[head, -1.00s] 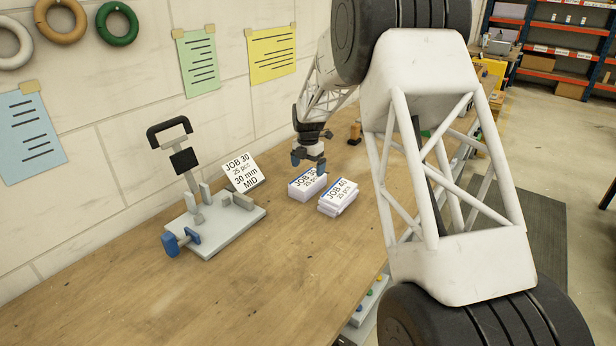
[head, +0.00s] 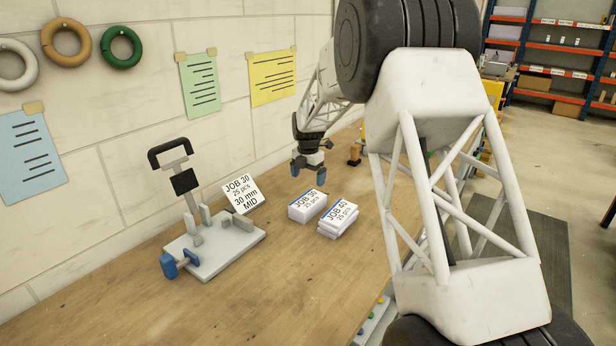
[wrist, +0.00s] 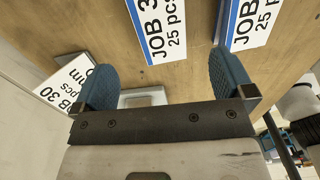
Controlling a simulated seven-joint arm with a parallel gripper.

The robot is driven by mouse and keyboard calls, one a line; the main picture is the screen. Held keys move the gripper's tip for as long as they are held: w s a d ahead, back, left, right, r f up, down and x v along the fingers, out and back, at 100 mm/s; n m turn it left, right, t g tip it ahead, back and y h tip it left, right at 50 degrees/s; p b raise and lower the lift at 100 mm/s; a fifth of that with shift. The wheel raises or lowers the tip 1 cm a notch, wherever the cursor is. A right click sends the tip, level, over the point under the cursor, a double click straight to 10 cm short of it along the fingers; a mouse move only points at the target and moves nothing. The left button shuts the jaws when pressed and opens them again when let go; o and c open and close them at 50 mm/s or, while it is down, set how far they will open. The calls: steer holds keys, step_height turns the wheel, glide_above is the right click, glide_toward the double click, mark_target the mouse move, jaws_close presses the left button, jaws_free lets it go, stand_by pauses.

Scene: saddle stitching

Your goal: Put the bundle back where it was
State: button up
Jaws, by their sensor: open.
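Two paper bundles lie side by side on the wooden bench. The JOB 30 bundle (head: 307,206) is the left one, and the JOB 40 bundle (head: 338,219) lies just right of it, its sheets less even. My gripper (head: 308,172) is open and empty, above and behind the JOB 30 bundle. In the wrist view its two blue fingers (wrist: 165,85) are spread apart. The JOB 30 bundle (wrist: 158,28) shows there beyond and between the fingertips, and the JOB 40 bundle (wrist: 252,20) lies beyond the right finger. Nothing is between the fingers.
A stapling stand (head: 215,250) with an upright lever and a blue clamp stands on the left of the bench. A JOB 30, 25 pcs, 30 mm MID card (head: 240,193) leans behind it. The front bench top (head: 240,305) is clear. The wall is close behind.

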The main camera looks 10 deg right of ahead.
steer(key=s+d+r+m+t, duration=0.1)
steer(key=s+r+m, duration=0.65)
steer(key=s, duration=0.65)
steer(key=s+d+r+m, duration=0.1)
steer(key=s+r+m, duration=0.6)
steer(key=s, duration=0.8)
steer(key=s+d+f+m+t, duration=0.1)
steer(key=s+m, duration=1.1)
steer(key=s, duration=1.9)
steer(key=shift+s+f+m+t, duration=0.2)
steer(key=shift+f+m+t, duration=0.15)
steer(key=shift+f, duration=0.1)
steer(key=shift+d, duration=0.1)
